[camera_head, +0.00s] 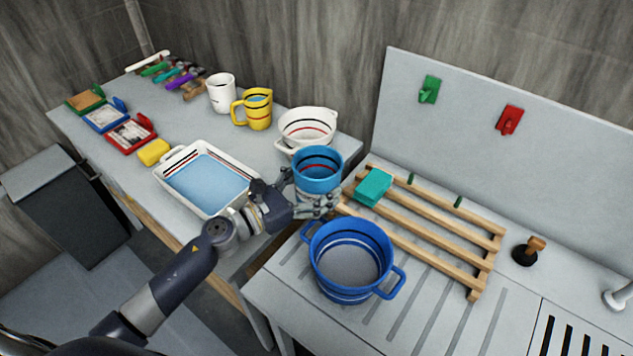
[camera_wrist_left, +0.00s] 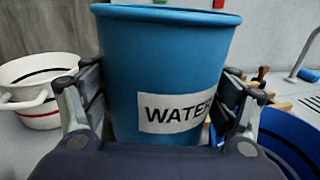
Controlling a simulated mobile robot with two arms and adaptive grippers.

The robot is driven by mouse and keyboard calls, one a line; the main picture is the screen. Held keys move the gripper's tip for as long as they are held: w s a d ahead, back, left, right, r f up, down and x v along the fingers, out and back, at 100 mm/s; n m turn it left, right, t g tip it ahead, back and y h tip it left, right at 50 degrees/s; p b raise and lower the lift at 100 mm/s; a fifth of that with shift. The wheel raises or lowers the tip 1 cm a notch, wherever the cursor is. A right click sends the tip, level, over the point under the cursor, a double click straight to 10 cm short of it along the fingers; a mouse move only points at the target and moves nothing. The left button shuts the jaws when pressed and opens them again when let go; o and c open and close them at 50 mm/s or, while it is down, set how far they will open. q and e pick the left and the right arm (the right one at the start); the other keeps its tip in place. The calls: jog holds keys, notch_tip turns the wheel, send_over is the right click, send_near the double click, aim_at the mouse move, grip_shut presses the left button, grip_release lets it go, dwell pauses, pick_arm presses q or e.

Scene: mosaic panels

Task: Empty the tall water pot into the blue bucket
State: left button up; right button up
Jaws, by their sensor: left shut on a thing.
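The tall water pot (camera_head: 318,180) is blue, with dark and red lines inside and what looks like blue water low in it. My left gripper (camera_head: 312,200) is shut around its sides, and the pot looks upright. In the left wrist view, the pot (camera_wrist_left: 165,65) fills the middle between the fingers, with a white WATER label facing me. The blue bucket (camera_head: 345,290), with two side handles, stands on the grooved drainboard, just below and right of the pot in the head view. Its grey bottom shows, and it looks empty. My right gripper is not in view.
A wooden rack (camera_head: 440,245) with a teal sponge (camera_head: 373,186) lies behind the bucket. A white basin of water (camera_head: 243,165), a white pot (camera_head: 306,128), a yellow jug (camera_head: 257,112) and a white mug (camera_head: 221,93) stand on the left table. A black stopper (camera_head: 527,252) stands at right.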

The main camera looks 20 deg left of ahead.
pick_arm(q)
jog(key=shift+r+p, duration=1.6)
jog(key=shift+r, duration=0.4)
jog(key=shift+f, duration=0.1)
